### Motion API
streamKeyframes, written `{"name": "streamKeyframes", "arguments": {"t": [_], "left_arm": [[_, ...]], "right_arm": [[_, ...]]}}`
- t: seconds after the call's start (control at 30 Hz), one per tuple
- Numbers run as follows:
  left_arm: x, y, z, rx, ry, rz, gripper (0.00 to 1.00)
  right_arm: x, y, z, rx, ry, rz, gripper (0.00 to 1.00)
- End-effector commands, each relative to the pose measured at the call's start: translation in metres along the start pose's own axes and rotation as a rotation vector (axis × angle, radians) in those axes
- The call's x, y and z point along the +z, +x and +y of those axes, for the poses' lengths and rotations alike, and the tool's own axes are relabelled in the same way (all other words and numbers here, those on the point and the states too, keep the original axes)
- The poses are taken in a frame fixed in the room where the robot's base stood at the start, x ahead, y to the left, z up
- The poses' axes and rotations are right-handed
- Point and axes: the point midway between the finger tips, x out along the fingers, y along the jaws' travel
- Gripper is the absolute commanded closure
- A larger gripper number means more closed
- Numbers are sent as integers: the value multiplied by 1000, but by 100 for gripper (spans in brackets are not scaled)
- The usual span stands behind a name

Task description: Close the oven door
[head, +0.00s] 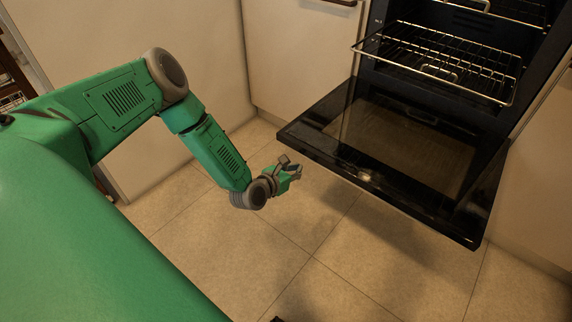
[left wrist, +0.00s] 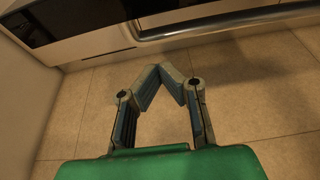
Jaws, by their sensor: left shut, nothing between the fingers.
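The black oven door (head: 385,165) is open, folded down and roughly level in front of the oven cavity. My right gripper is in neither view.
A wire rack (head: 440,65) sticks out of the oven above the door. White cabinets stand left (head: 295,50) and right (head: 545,190) of the oven. The tiled floor (head: 330,265) in front of the door is clear.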

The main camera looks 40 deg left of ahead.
Motion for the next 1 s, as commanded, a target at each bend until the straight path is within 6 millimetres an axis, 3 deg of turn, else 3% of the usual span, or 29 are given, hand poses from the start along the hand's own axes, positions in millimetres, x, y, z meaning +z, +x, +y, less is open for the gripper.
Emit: {"name": "streamKeyframes", "arguments": {"t": [0.03,0.13,0.3,0.77,1.0], "left_arm": [[-2,11,-1,-1,2,-4,100],[19,3,0,0,-2,-2,100],[35,-3,0,-1,0,-2,100],[39,-6,0,0,1,0,100],[54,-12,0,1,0,24,100]], "right_arm": [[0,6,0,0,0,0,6],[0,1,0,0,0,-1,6],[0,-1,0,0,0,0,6],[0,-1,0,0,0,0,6],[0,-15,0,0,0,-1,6]]}}
